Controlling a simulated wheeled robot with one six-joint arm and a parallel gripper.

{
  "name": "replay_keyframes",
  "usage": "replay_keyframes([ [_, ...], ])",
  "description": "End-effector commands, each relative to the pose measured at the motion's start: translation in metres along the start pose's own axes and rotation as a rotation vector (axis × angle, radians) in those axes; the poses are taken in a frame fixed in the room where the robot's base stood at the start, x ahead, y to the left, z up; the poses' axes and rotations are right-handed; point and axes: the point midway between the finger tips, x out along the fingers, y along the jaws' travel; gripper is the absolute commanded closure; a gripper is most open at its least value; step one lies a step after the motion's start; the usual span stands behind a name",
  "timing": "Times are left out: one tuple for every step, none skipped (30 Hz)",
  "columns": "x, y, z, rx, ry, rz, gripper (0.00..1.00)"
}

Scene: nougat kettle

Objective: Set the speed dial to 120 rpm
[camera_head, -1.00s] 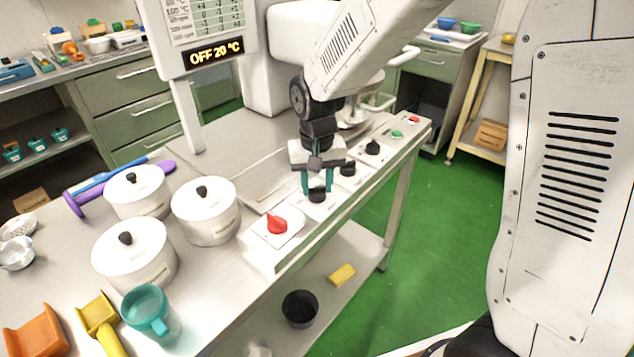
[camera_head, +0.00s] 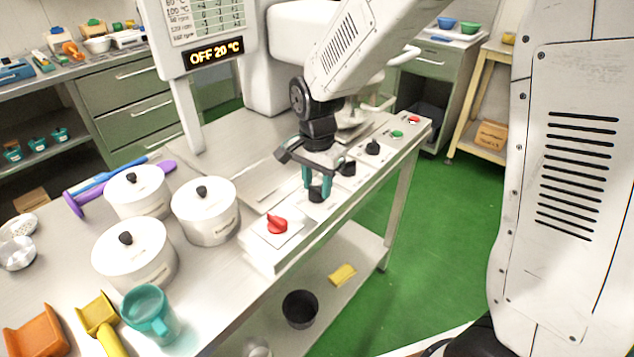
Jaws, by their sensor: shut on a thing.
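My gripper (camera_head: 317,186) points down at the row of controls along the bench's front edge. Its teal fingers are shut on a black dial (camera_head: 316,194), the one closest to the red knob. Two more black dials, one in the middle (camera_head: 347,167) and one farther back (camera_head: 373,147), stand beyond it in the row. The fingers partly hide the held dial, and its pointer and scale cannot be read. Which dial is for speed cannot be told from the labels. The display (camera_head: 215,52) reads "OFF 20 °C".
A red knob (camera_head: 277,224) sits on the near panel. A green button (camera_head: 397,134) and a red button (camera_head: 414,120) are at the far end. Three white lidded pots, one nearest my gripper (camera_head: 205,211), stand left. A teal jug (camera_head: 150,313) is in front.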

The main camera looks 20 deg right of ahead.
Motion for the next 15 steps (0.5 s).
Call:
replay_keyframes([
  [-0.0006, -0.0005, 0.0000, 0.015, 0.000, -0.001, 0.86],
  [-0.0006, -0.0005, 0.0000, 0.025, 0.000, -0.001, 0.86],
  [-0.0006, -0.0005, -0.0001, 0.037, 0.001, -0.001, 0.86],
  [-0.0006, -0.0005, 0.0000, 0.044, 0.001, -0.001, 0.86],
  [-0.0006, -0.0005, -0.0001, 0.050, 0.001, -0.001, 0.86],
  [-0.0006, -0.0005, -0.0001, 0.058, 0.001, -0.001, 0.86],
  [-0.0006, -0.0005, -0.0001, 0.062, 0.001, -0.001, 0.86],
  [-0.0006, -0.0006, -0.0001, 0.066, 0.001, -0.002, 0.86],
  [-0.0006, -0.0006, -0.0001, 0.069, 0.001, -0.002, 0.86],
  [-0.0006, -0.0006, -0.0001, 0.071, 0.001, -0.002, 0.86],
  [-0.0007, -0.0006, -0.0001, 0.072, 0.001, -0.002, 0.86],
  [-0.0007, -0.0006, -0.0001, 0.073, 0.001, -0.002, 0.86],
  [-0.0007, -0.0006, -0.0001, 0.074, 0.001, -0.002, 0.86],
  [-0.0007, -0.0006, -0.0001, 0.074, 0.001, -0.002, 0.86],
  [-0.0007, -0.0007, -0.0001, 0.074, 0.001, -0.002, 0.86],
])
